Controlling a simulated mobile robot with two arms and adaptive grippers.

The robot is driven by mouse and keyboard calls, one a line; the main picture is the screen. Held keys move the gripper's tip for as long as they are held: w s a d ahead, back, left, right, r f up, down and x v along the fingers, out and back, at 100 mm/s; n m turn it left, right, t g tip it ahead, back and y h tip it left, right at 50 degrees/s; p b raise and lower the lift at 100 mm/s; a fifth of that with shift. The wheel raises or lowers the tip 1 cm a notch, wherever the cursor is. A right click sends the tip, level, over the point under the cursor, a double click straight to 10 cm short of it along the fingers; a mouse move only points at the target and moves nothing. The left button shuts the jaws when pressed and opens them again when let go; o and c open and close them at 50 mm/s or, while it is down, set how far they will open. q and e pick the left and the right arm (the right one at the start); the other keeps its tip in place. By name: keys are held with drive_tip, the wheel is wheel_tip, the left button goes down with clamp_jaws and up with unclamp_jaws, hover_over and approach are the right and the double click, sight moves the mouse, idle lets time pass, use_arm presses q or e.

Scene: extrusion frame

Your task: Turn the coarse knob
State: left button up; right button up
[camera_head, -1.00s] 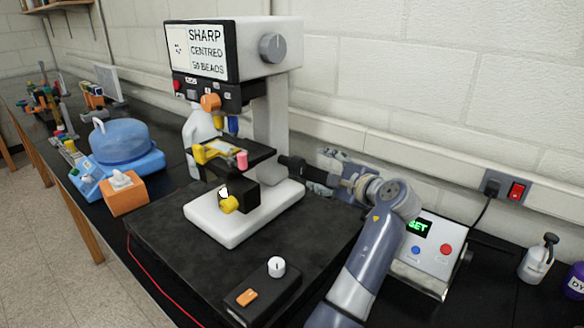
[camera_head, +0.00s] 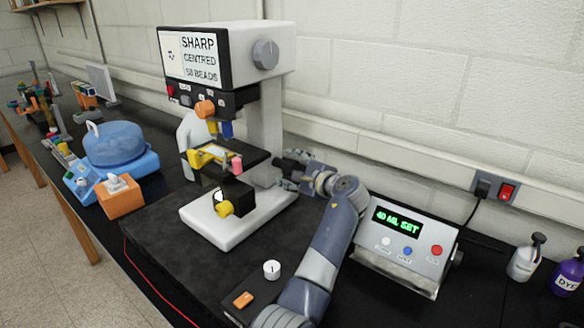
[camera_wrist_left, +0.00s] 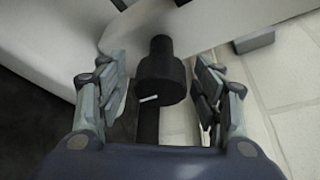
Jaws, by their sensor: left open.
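The microscope (camera_head: 262,110) stands on a dark slab, with a white body and a screen reading "SHARP CENTRED" and a bead count. The black coarse knob (camera_wrist_left: 160,82) is a cylinder with a white mark on its end, at the microscope's right side. In the head view the knob (camera_head: 281,164) is small and partly hidden by my left gripper (camera_head: 298,172). In the left wrist view my left gripper (camera_wrist_left: 160,70) is open, with one finger on each side of the knob and visible gaps between.
A control box (camera_head: 376,251) reading "40 ML SET" stands right of my left arm. A small black box with a white dial (camera_head: 271,270) sits near the front edge. Bottles (camera_head: 525,260) stand at the far right; a blue device (camera_head: 115,150) is at left.

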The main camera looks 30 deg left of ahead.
use_arm(q)
drive_tip(key=c, duration=1.1)
drive_tip(key=shift+o, duration=0.2)
drive_tip(key=shift+f+n+t+b, duration=0.3)
drive_tip(key=shift+n+b, duration=0.2)
drive_tip(key=shift+b, duration=0.5)
drive_tip(key=shift+n+y+b, duration=0.3)
drive_tip(key=shift+n+b, duration=0.2)
drive_tip(key=shift+b, duration=0.15)
drive_tip(key=shift+r+t, duration=0.2)
drive_tip(key=shift+t, duration=0.1)
drive_tip(key=o, duration=1.1)
drive_tip(key=shift+c, duration=0.2)
